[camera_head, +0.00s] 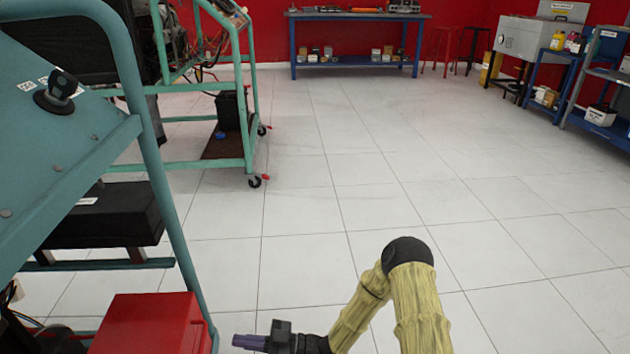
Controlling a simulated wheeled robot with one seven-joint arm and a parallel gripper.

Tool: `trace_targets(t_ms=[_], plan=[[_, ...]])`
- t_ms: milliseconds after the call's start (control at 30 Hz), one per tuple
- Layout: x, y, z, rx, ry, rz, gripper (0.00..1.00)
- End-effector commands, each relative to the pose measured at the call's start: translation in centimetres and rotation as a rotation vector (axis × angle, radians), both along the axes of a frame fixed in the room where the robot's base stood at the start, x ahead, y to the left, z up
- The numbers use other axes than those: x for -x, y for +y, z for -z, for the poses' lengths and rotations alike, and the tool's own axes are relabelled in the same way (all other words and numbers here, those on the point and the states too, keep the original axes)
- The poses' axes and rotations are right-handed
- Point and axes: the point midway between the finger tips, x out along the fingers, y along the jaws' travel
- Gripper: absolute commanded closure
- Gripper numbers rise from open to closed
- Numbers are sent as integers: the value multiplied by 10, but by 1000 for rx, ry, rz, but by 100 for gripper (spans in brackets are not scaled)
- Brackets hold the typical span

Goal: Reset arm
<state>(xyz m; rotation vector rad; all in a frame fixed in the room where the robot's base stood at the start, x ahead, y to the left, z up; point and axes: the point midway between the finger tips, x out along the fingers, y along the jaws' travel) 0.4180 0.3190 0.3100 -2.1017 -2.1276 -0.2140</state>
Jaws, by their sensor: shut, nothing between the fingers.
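My arm, in a yellowish sleeve with a black joint, shows at the bottom centre right. It is bent, with the forearm reaching down and to the left. My gripper (250,342) is low in the picture, pointing left, with purple-grey fingers shut and nothing held. It is to the right of a red box (150,325), with a gap between them in the picture.
A teal engine trainer frame (158,170) stands close on the left, with a black battery (105,218). Another wheeled teal trainer (250,100) is behind it. A blue workbench (355,68) stands at the back wall. The tiled floor (400,160) is clear in the middle and right.

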Motion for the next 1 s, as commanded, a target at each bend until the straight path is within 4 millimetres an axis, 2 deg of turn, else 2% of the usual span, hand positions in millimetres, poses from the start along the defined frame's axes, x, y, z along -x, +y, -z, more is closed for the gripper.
trace_targets(t_ms=[33,167,267,467,600,767,867,1000], plan=[[-10,-2,-19,88,-10,24,100],[-36,-17,-33,317,-1,110,100],[-56,-36,-48,484,16,190,100],[-85,-90,-88,786,86,378,100],[-95,-137,-126,962,169,530,100],[-90,-194,-178,1121,301,713,100],[-78,-228,-212,1194,406,828,100],[-50,-269,-262,1258,582,980,100]])
